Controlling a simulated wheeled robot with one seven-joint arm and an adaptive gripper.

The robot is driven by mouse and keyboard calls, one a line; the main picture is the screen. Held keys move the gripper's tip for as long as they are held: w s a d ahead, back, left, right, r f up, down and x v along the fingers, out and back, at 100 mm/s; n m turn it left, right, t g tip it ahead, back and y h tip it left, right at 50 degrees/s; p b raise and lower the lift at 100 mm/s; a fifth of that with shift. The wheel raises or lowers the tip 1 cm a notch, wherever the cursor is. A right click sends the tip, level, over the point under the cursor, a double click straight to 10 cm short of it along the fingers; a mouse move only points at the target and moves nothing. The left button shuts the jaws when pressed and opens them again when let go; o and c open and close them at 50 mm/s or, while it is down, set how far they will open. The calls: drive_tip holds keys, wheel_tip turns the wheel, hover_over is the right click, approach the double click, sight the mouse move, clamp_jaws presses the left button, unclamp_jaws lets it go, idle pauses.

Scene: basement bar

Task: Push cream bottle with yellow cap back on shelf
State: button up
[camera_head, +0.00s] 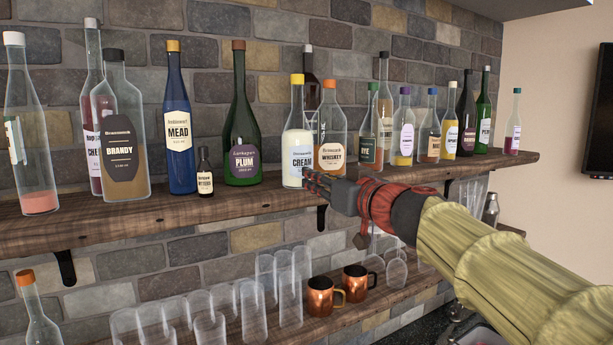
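The cream bottle (297,150) is clear with white contents, a white "CREAM" label and a yellow cap (297,79). It stands upright on the upper wooden shelf (130,224), close to its front edge. My gripper (309,178) reaches in from the right, its tip at the lower right of the bottle. The tip overlaps the bottle's lower edge in the picture; I cannot tell whether it touches. The fingers appear close together, but their small size hides whether they are open or shut.
The whiskey bottle (332,136) stands just right of the cream bottle, with a dark bottle (309,91) behind. The plum bottle (242,140) and small dark bottle (205,174) are to the left. Copper mugs (320,297) and glasses (290,290) fill the lower shelf.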

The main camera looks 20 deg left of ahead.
drive_tip(key=shift+a, duration=0.1)
drive_tip(key=shift+w+a, duration=0.3)
drive_tip(key=shift+w+a, duration=0.1)
drive_tip(key=shift+a, duration=0.05)
drive_tip(key=shift+w+a, duration=0.3)
drive_tip(key=shift+a, duration=0.05)
drive_tip(key=shift+w+a, duration=0.2)
drive_tip(key=shift+w, duration=0.05)
drive_tip(key=shift+w+a, duration=0.2)
drive_tip(key=shift+a, duration=0.05)
drive_tip(key=shift+w+a+b, duration=0.3)
drive_tip(key=shift+w+a, duration=0.1)
drive_tip(key=shift+a, duration=0.15)
drive_tip(key=shift+w+a, duration=0.25)
drive_tip(key=shift+w+a, duration=0.2)
drive_tip(key=shift+a, duration=0.05)
